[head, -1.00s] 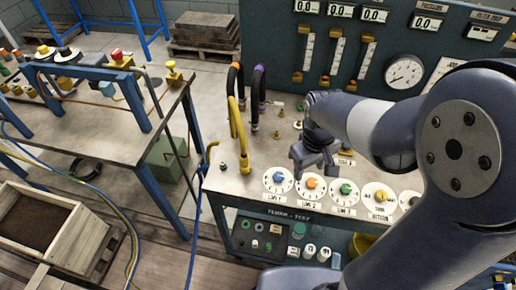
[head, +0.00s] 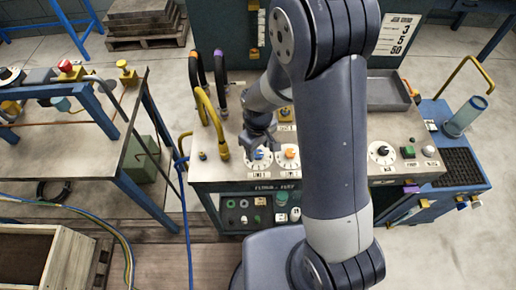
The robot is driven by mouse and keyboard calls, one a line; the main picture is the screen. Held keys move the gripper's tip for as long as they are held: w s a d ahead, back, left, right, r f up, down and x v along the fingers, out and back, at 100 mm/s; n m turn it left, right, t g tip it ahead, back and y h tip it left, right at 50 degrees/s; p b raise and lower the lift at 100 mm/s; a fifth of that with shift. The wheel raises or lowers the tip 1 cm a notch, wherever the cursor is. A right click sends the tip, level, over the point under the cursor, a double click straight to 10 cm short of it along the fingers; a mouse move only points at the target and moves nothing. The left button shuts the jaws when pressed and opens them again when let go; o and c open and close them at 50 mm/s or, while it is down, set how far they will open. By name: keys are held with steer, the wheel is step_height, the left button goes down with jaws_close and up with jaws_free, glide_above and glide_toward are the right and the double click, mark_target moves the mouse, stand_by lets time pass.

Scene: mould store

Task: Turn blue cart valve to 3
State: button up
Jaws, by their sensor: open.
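The blue valve knob (head: 258,155) sits on a round white dial near the front edge of the test bench. My gripper (head: 258,145) points down just above and behind it, with its jaws open. The gripper partly covers the dial, so the knob's pointer and the numbers cannot be read. I cannot tell whether the fingers touch the knob.
An orange knob (head: 290,153) on a similar dial stands close on the right. Curved yellow pipes (head: 209,120) rise close on the left. My arm hides the bench middle. A grey tray (head: 388,92) and a black-knobbed dial (head: 383,150) lie farther right.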

steer(key=shift+f, duration=0.75)
steer(key=shift+c, duration=0.4)
steer(key=c, duration=0.9)
